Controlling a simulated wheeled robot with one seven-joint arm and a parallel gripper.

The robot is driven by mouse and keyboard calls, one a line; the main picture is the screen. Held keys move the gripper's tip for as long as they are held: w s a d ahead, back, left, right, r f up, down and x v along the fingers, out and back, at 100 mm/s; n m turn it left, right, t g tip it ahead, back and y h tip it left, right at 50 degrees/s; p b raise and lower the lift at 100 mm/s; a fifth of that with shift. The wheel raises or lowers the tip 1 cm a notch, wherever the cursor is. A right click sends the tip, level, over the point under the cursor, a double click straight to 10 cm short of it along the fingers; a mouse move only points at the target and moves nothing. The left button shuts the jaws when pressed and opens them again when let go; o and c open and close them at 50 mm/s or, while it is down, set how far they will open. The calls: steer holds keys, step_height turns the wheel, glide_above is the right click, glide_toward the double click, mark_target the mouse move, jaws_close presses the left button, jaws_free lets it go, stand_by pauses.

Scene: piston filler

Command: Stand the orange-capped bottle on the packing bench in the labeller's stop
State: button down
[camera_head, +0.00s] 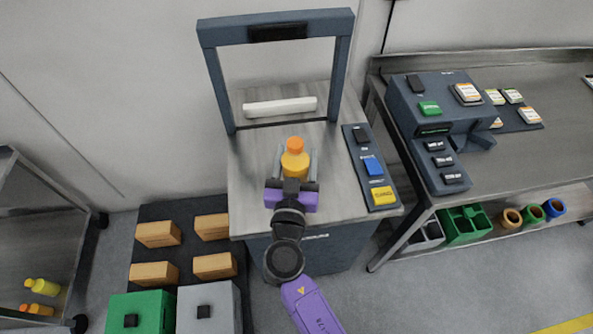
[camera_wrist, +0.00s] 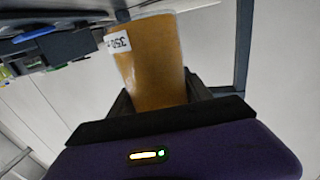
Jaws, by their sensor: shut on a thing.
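My gripper (camera_head: 293,180) is shut on a bottle (camera_head: 295,164) with amber-yellow contents and an orange cap. The bottle looks roughly upright, cap up, over the grey top of the arched machine (camera_head: 262,180). I cannot tell whether its base touches that top. In the wrist view the bottle (camera_wrist: 152,65) stands between the fingers (camera_wrist: 160,98), and a small white label reading "350" shows on its side. A white bar (camera_head: 280,106) lies across the machine top beyond the bottle, under the dark arch. No sign clearly names the labeller or its stop.
A button panel (camera_head: 370,166) runs along the machine's right side. A steel bench (camera_head: 380,95) at right holds a dark device (camera_head: 437,110) and label pads. Cardboard boxes (camera_head: 158,234) and bins lie at lower left. Yellow bottles (camera_head: 42,287) lie on the far-left shelf.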

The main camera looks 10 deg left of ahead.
steer(key=shift+f, duration=2.9)
steer(key=shift+f+b, duration=0.2)
steer(key=shift+b, duration=0.35)
steer(key=shift+c, duration=2.3)
jaws_free()
steer(key=shift+s+r+p, duration=0.1)
steer(key=shift+r+p, duration=0.1)
steer(key=shift+p, duration=0.2)
steer(key=s+b, duration=0.3)
steer(key=s, duration=0.7)
steer(key=shift+s+f, duration=0.15)
steer(key=shift+s, duration=0.15)
steer(key=shift+s+d, duration=0.1)
steer(key=shift+s, duration=0.55)
